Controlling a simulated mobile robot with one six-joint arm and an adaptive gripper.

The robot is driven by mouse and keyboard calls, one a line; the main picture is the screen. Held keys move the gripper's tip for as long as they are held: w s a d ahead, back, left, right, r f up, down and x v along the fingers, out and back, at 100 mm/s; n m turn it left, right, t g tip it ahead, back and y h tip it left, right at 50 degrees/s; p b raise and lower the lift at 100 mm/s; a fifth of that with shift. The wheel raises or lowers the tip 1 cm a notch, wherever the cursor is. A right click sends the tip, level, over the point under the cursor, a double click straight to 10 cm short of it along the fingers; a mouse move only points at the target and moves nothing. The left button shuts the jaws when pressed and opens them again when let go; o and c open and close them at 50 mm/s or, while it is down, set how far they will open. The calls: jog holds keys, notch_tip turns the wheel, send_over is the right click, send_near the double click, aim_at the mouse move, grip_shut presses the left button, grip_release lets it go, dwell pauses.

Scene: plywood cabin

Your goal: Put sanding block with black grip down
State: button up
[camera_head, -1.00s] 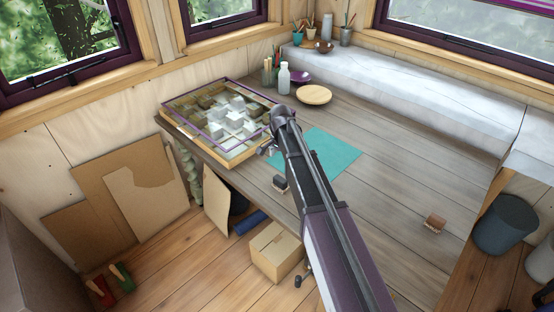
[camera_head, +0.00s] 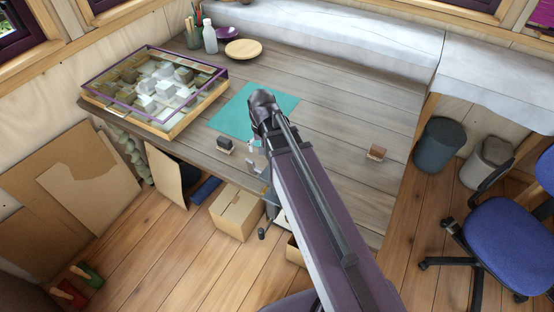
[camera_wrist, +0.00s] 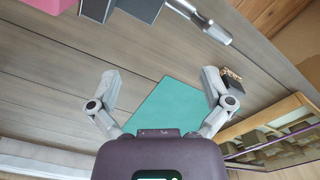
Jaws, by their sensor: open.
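The sanding block with black grip (camera_head: 224,145) stands on the grey plank table near its front edge, just in front of the teal mat (camera_head: 236,118). In the wrist view the block (camera_wrist: 231,79) shows beside the right finger, partly hidden by it. My gripper (camera_head: 254,157) is to the right of the block in the head view, partly hidden by my arm. In the wrist view my gripper (camera_wrist: 158,82) has its fingers spread wide, with nothing between them but table and mat.
A second block with a brown top (camera_head: 377,152) sits on the table at the right. A framed glass-topped model (camera_head: 160,88) lies at the left. A wooden plate (camera_head: 243,49) and white bottle (camera_head: 210,37) stand behind. A blue chair (camera_head: 510,240) is on the floor at right.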

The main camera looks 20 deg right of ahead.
jog(key=s+d, duration=0.1)
jog(key=s, duration=0.1)
jog(key=s+d+n, duration=0.1)
jog(key=s, duration=0.1)
jog(key=s+n, duration=0.1)
jog(key=s, duration=0.1)
jog(key=shift+s+d, duration=0.1)
jog(key=shift+d, duration=0.3)
jog(key=shift+r, duration=0.1)
